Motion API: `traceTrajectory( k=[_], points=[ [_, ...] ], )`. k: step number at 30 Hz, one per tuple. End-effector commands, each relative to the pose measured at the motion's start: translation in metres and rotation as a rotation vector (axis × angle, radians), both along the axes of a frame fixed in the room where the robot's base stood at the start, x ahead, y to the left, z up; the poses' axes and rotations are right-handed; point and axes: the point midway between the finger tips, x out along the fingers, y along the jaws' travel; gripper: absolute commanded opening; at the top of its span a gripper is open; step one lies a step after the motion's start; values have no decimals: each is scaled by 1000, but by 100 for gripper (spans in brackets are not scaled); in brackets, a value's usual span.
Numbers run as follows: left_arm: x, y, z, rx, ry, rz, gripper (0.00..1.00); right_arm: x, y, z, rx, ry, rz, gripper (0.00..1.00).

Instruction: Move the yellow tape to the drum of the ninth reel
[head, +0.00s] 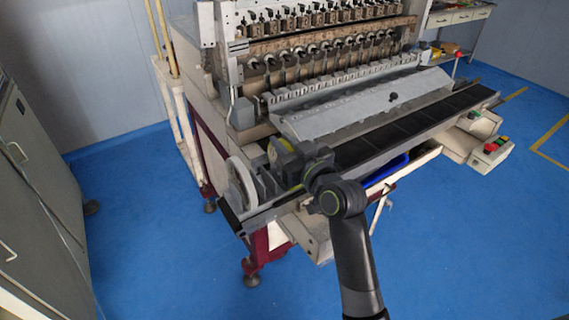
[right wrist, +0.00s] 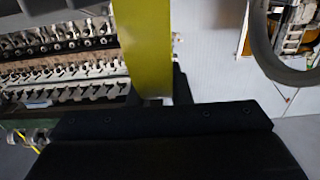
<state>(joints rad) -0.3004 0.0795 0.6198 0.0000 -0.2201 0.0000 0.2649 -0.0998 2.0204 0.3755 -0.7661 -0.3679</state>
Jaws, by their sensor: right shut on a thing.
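The yellow tape (right wrist: 143,45) fills the upper middle of the right wrist view as an upright yellow band, close to the dark fingers. In the head view the tape (head: 286,144) shows as a small yellow patch at my right gripper (head: 277,153). The right gripper is shut on the tape, above the left front end of the coil winder. The winder's row of reels (head: 313,50) runs across the machine behind and to the right, well apart from the gripper. I cannot tell which is the ninth reel. My left gripper is not in view.
A pale wheel (head: 241,182) stands at the winder's left end, close to the gripper. A sloping grey cover (head: 345,108) and a dark front ledge (head: 405,130) lie right of it. Grey cabinets (head: 30,170) stand at left. The blue floor in front is clear.

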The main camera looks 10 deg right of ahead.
Motion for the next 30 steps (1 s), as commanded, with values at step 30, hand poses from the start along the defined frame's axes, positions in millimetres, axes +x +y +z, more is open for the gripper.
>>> traceTrajectory(
  k=[30],
  points=[
    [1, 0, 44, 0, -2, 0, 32, 0, 0, 47, -1, -1, 0, 0]
  ],
)
